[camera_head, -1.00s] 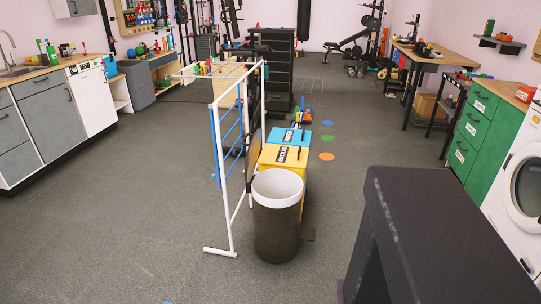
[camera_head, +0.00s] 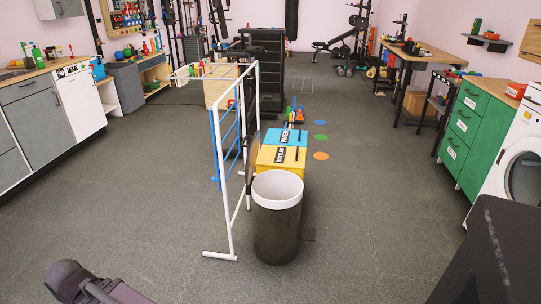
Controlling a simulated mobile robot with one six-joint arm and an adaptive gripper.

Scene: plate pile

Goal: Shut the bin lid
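A dark round bin (camera_head: 277,230) with a white upper rim stands upright on the grey floor in the middle. Its top is open and I look into its pale inside. A dark, thin round panel (camera_head: 252,153) stands nearly upright behind the bin's left side; it may be the raised lid, but the rack partly hides it. A dark grey part of my own arm shows at the bottom left, well apart from the bin. I see no gripper fingers.
A white drying rack (camera_head: 228,190) with blue rails stands close to the bin's left. A yellow box (camera_head: 268,158) and a blue box (camera_head: 283,136) stand behind it. Green drawers (camera_head: 462,140) and a white washing machine (camera_head: 520,170) line the right. Floor in front is clear.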

